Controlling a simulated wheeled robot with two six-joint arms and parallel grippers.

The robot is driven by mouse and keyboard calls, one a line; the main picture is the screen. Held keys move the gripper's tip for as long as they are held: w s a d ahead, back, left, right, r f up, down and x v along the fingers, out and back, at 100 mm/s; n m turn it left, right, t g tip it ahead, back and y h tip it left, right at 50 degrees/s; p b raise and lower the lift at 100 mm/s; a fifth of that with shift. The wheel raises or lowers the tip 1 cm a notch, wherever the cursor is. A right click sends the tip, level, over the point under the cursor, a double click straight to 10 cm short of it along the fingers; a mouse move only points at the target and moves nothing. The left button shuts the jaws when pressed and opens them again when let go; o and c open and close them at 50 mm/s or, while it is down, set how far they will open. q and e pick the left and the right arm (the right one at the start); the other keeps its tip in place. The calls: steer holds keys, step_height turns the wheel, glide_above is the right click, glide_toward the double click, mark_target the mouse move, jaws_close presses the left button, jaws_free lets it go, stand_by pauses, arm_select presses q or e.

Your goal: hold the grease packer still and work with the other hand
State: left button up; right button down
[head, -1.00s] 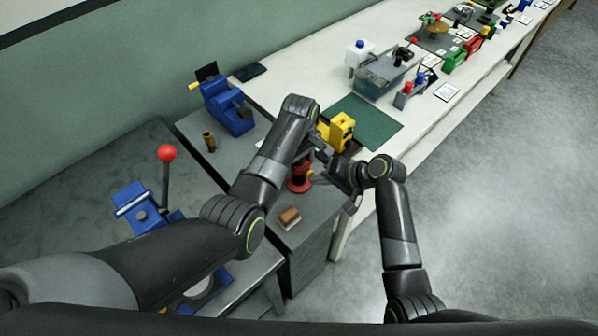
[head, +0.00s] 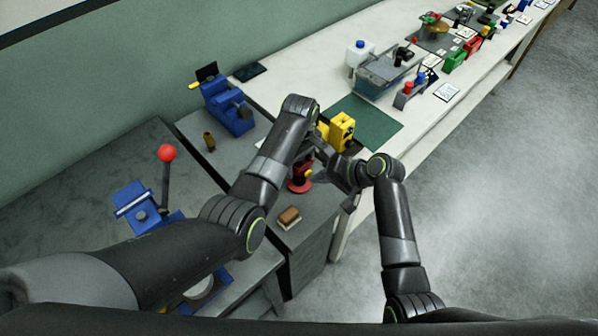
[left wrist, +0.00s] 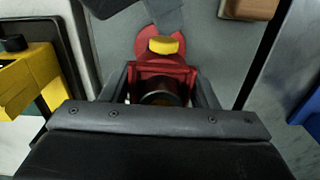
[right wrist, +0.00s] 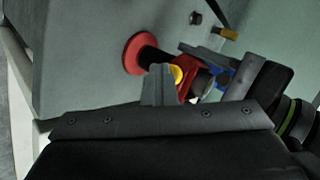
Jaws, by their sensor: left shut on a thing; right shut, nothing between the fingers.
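The grease packer (head: 300,185) is red with a round red foot and a yellow knob, and stands on the grey bench top. In the left wrist view its red body (left wrist: 163,70) sits between my left fingers, with the yellow knob (left wrist: 164,46) facing out. My left gripper (head: 318,152) is shut on it. In the right wrist view the red foot (right wrist: 135,53) and yellow knob (right wrist: 178,75) show just beyond my right gripper (right wrist: 158,85). My right gripper is shut and empty, close beside the knob; I cannot tell if they touch.
A brown block (head: 289,217) lies on the grey bench near its front edge. A yellow device (head: 342,130) stands behind the grippers by a green mat (head: 378,120). A blue vise (head: 228,108), a brass cylinder (head: 209,141) and a red-knobbed lever (head: 167,153) stand to the left.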

steer(key=shift+s+d+r, duration=0.1)
steer(key=shift+s+r, duration=0.05)
steer(key=s+d, duration=0.4)
steer(key=shift+s, duration=0.3)
stand_by(0.3)
stand_by(0.5)
arm_select(q)
steer(key=o, duration=1.5)
steer(key=shift+c, duration=0.2)
